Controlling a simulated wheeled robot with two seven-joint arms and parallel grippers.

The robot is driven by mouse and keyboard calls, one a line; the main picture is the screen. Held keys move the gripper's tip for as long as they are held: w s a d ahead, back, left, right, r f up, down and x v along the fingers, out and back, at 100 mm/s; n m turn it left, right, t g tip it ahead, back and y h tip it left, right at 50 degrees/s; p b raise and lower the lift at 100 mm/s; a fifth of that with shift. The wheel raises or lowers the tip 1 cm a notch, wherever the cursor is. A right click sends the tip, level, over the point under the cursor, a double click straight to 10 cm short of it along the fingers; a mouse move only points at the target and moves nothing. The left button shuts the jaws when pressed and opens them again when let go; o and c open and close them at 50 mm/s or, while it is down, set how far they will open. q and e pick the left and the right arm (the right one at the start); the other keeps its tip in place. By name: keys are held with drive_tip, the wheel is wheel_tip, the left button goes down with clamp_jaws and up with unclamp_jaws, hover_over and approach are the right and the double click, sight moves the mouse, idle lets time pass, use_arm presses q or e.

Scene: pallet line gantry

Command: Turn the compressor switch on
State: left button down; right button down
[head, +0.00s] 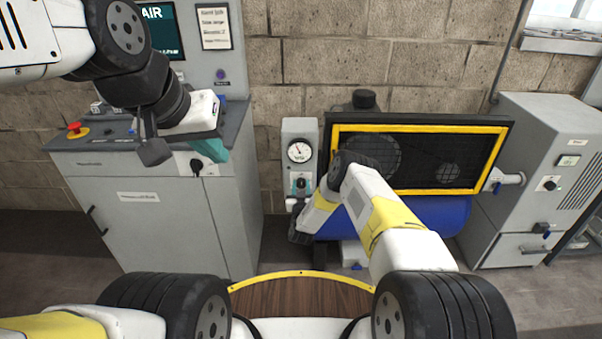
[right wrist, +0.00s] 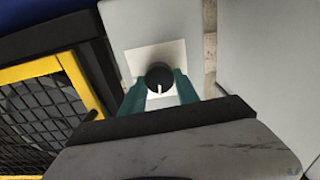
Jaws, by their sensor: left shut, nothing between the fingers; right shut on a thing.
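The compressor switch is a round black knob (right wrist: 160,76) with a white pointer line, on a pale plate. In the right wrist view the line points toward the bottom of the picture. In the head view the knob (head: 301,182) sits below a round gauge (head: 299,151) on a narrow grey box (head: 299,129). My right gripper (right wrist: 160,88) is shut on the knob, one teal finger on each side. My left gripper (head: 214,151) is shut and empty, in front of the grey control cabinet at the left.
The compressor (head: 420,158), with a yellow-framed black grille and blue tank, stands right of the switch box. A grey cabinet (head: 540,150) stands further right. The left control cabinet (head: 150,215) carries a red button (head: 74,127) and a screen (head: 163,30).

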drive_tip(key=m, duration=0.4)
drive_tip(key=shift+d+f, duration=0.1)
drive_tip(key=shift+d, duration=0.05)
drive_tip(key=m, duration=0.8)
drive_tip(key=shift+f, duration=0.15)
drive_tip(key=shift+s+m, duration=0.1)
drive_tip(key=shift+m, duration=2.1)
drive_tip(key=c, duration=0.9)
unclamp_jaws()
